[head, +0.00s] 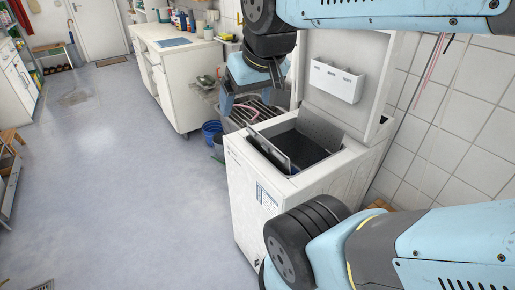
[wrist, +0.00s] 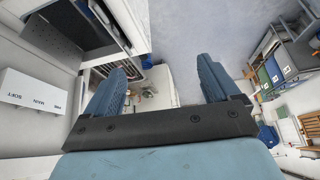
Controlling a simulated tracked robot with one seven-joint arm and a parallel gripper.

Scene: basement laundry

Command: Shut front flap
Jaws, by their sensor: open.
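The white top-loading washing machine (head: 290,180) stands with its lid (head: 350,50) raised. In the head view its front flap (head: 268,150) stands up, tilted, at the front-left edge of the drum opening. The rear flap (head: 322,128) stands up on the opposite side. The dark drum interior shows between them. My gripper (head: 256,98) is open and empty, and in the head view it appears above and beyond the opening, apart from both flaps. In the wrist view my gripper (wrist: 160,85) has its blue fingers wide apart, and a perforated flap (wrist: 98,12) shows at the upper left.
A white dispenser box (head: 336,80) is fixed inside the lid. A tiled wall is close on the right. The floor on the left is mostly clear.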

